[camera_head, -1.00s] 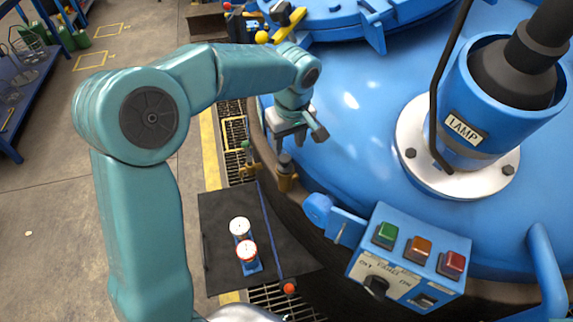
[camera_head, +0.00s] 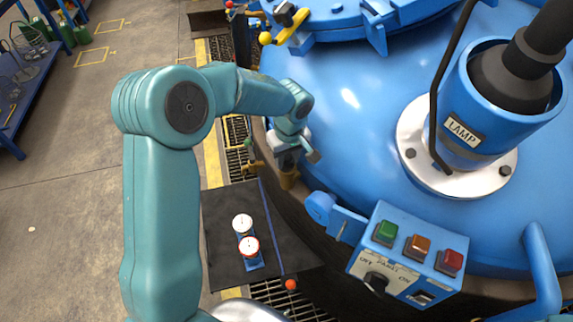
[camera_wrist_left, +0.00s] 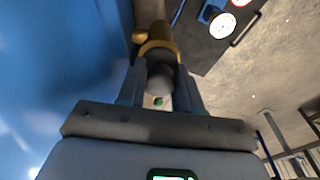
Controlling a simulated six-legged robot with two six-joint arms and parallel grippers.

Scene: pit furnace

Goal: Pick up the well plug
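The well plug (camera_wrist_left: 160,82) shows in the left wrist view as a grey rounded knob at a brass collar (camera_wrist_left: 158,47) on the side of the blue furnace. In the head view the brass fitting (camera_head: 288,176) shows below my left gripper (camera_head: 287,158), which hides the plug. In the left wrist view the two fingers of my left gripper (camera_wrist_left: 161,80) stand on either side of the knob, close to it. They look open; whether they touch it is hard to see. My right gripper is not in view.
A dark mat (camera_head: 225,225) with two white-faced gauges (camera_head: 243,224) lies below the gripper.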

